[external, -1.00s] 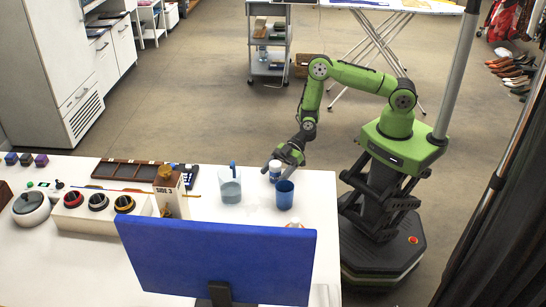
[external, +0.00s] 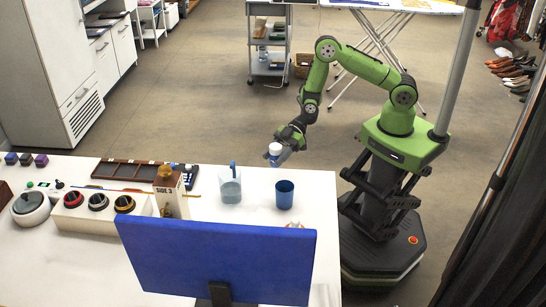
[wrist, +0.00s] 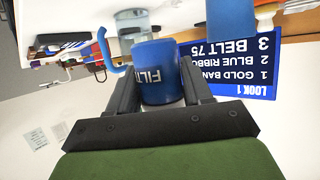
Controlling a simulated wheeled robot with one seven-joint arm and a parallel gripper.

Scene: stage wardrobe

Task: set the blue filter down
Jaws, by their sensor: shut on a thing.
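The blue filter (wrist: 158,72) is a blue cylinder with white lettering that begins "FILT". In the wrist view it sits between both fingers of my gripper (wrist: 160,92), which is shut on it. In the external view my gripper (external: 284,148) holds the filter (external: 275,150) raised near the table's far edge, with its pale top showing. The filter's lower part is partly hidden in the external view.
On the white table (external: 258,225), a blue cup (external: 285,195) and a clear beaker (external: 230,188) with a blue stick stand near the filter. A blue-backed screen (external: 215,258) stands at the front. Trays and dials fill the left; the right end is mostly clear.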

